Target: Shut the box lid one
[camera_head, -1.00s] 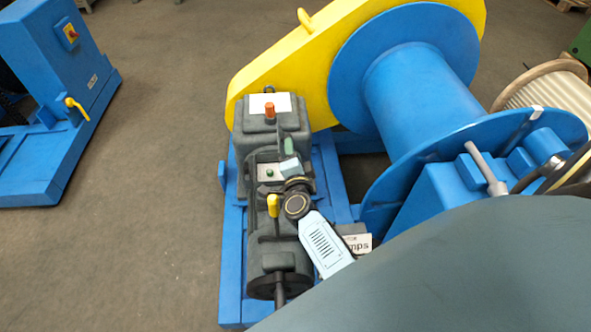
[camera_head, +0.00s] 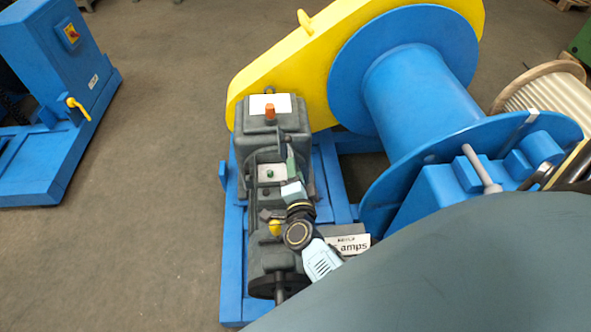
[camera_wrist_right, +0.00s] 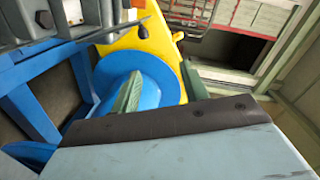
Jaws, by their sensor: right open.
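The grey gear unit (camera_head: 286,106) stands on the blue frame in the head view, with a white label and an orange-red knob on top. Just below it is a small light panel with a green button (camera_head: 270,172). A thin dark grey flap stands beside this panel; I cannot tell for sure whether it is the box lid. My right gripper (camera_head: 287,150) is open, its green finger close beside the panel and the flap. I cannot tell whether it touches either. A green finger also shows in the right wrist view (camera_wrist_right: 128,97). My left gripper is out of view.
A large blue drum (camera_head: 420,98) and yellow guard (camera_head: 260,75) stand behind and to the right. Clear floor lies left.

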